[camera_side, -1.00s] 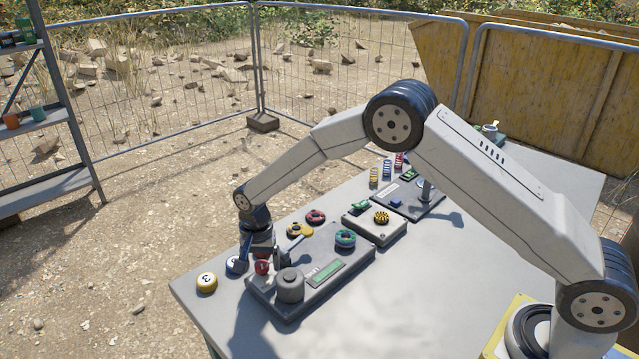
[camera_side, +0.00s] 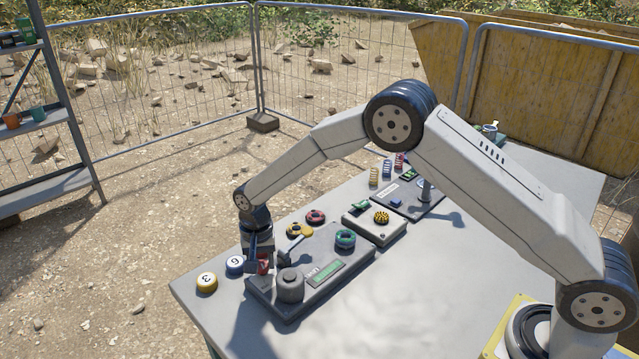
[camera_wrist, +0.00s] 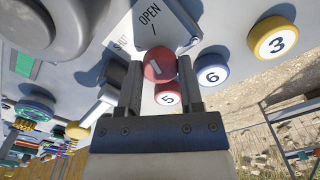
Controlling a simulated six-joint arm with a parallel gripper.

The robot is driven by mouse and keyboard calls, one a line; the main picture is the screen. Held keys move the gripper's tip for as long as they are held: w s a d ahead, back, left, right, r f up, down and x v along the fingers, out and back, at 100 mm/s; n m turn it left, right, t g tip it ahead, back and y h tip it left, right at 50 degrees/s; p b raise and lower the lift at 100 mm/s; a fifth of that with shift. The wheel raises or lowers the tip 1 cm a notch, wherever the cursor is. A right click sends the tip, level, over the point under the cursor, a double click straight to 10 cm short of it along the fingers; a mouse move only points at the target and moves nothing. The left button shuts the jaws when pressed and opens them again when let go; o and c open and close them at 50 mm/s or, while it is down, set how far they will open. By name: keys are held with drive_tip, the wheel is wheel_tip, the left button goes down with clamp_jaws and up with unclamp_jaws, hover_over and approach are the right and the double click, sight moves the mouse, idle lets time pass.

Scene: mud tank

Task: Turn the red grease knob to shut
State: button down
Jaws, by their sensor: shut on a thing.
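The red grease knob (camera_wrist: 158,64) sits between the two fingers of my gripper (camera_wrist: 159,78), which is shut on it. A pale line crosses the knob's top; which mark it points at I cannot tell for sure. A plate (camera_wrist: 146,22) beside the knob reads OPEN, with SHUT further left. In the side view my gripper (camera_side: 262,264) points down over the near-left end of the grey panel (camera_side: 318,292), and the knob (camera_side: 264,261) is partly hidden by a finger.
Balls marked 6 (camera_wrist: 211,76) and 3 (camera_wrist: 272,42) lie close by on the table; a red-and-white ball marked 5 (camera_wrist: 168,95) shows just past the knob. A grey cylinder (camera_side: 290,286) and a green-and-blue wheel (camera_side: 345,239) stand on the panel.

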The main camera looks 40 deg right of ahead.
sight(262, 264)
drive_tip(key=n, duration=0.5)
drive_tip(key=shift+n, duration=2.3)
drive_tip(key=shift+c, duration=1.2)
unclamp_jaws()
drive_tip(key=shift+r, duration=3.9)
